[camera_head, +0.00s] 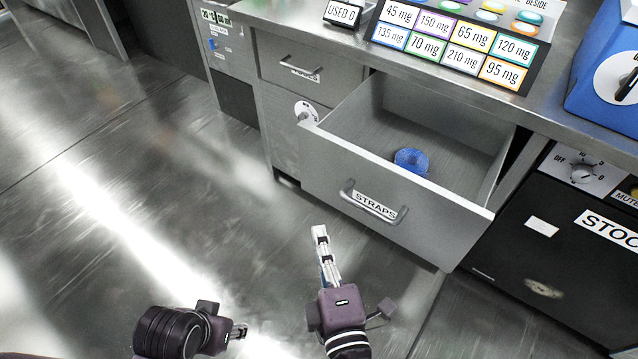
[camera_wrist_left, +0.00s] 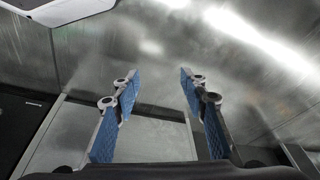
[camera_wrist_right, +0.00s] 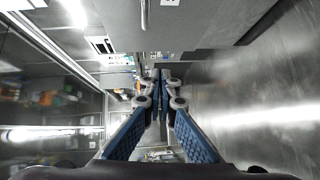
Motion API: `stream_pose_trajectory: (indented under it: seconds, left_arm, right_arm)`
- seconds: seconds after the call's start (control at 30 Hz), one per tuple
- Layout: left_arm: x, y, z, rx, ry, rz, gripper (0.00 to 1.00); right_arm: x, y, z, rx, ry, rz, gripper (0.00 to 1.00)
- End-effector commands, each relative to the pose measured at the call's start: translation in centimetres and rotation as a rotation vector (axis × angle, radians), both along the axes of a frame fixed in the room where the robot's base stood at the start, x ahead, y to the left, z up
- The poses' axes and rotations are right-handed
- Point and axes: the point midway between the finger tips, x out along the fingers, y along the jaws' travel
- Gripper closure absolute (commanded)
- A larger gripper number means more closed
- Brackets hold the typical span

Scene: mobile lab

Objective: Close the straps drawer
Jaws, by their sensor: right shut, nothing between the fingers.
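The straps drawer (camera_head: 330,165) is pulled far out of the metal counter. Its front has a bar handle (camera_head: 362,205) and a STRAPS label. A blue coiled roll (camera_head: 411,160) lies inside. My right gripper (camera_head: 320,232) is shut and empty, in front of the drawer face and apart from it, a little left of and below the handle. In the right wrist view its fingertips (camera_wrist_right: 160,75) meet, and a grey front with a bar handle (camera_wrist_right: 145,14) shows at the top. My left gripper (camera_head: 242,331) is low in the head view; the left wrist view shows its fingers (camera_wrist_left: 160,76) apart and empty.
A shut drawer (camera_head: 290,70) is left of the open one. A black unit (camera_head: 560,235) marked STOC stands close on the right. A dose-label board (camera_head: 455,45) and a blue box (camera_head: 605,80) are on the counter. The floor at left is clear.

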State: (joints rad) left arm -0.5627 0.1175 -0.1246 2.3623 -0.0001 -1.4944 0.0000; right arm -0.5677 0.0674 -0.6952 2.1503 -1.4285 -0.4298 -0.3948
Motion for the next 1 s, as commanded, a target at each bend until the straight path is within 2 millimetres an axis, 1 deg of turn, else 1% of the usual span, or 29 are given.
stream_pose_trajectory:
  seconds: [0.1,0.2,0.27,0.33,0.43,0.5,0.7,0.8,1.0]
  left_arm:
    - [-0.6,0.1,1.2,0.0,-0.012,0.001,0.6]
    - [-0.8,0.1,2.0,-0.001,-0.014,0.001,0.6]
    - [-0.8,0.2,2.4,-0.001,-0.014,0.001,0.6]
    - [-0.8,0.2,2.7,-0.001,-0.014,0.001,0.6]
    - [-0.8,0.2,3.4,-0.001,-0.014,0.001,0.6]
    - [-0.5,0.1,2.0,0.0,-0.004,0.001,0.6]
    - [0.3,-0.1,-1.1,0.0,0.011,-0.001,0.6]
    - [0.4,-0.1,-2.2,0.0,0.015,-0.002,0.6]
    - [0.6,-0.2,-4.1,0.0,0.024,-0.004,0.6]
  right_arm:
    - [-0.2,-0.7,2.9,-0.018,-0.08,-0.021,1.0]
    - [-0.1,-1.0,4.3,-0.028,-0.109,-0.03,1.0]
    - [0.2,-1.0,4.7,-0.03,-0.115,-0.032,1.0]
    - [0.9,-0.8,4.8,-0.029,-0.117,-0.032,1.0]
    - [2.5,-0.5,5.0,-0.028,-0.117,-0.032,1.0]
    - [3.8,-0.2,4.9,-0.03,-0.117,-0.031,1.0]
    - [7.8,0.5,4.9,-0.028,-0.117,-0.031,1.0]
    - [9.7,0.9,4.8,-0.029,-0.115,-0.031,1.0]
    - [12.0,-0.7,4.6,-0.032,-0.114,-0.03,1.0]
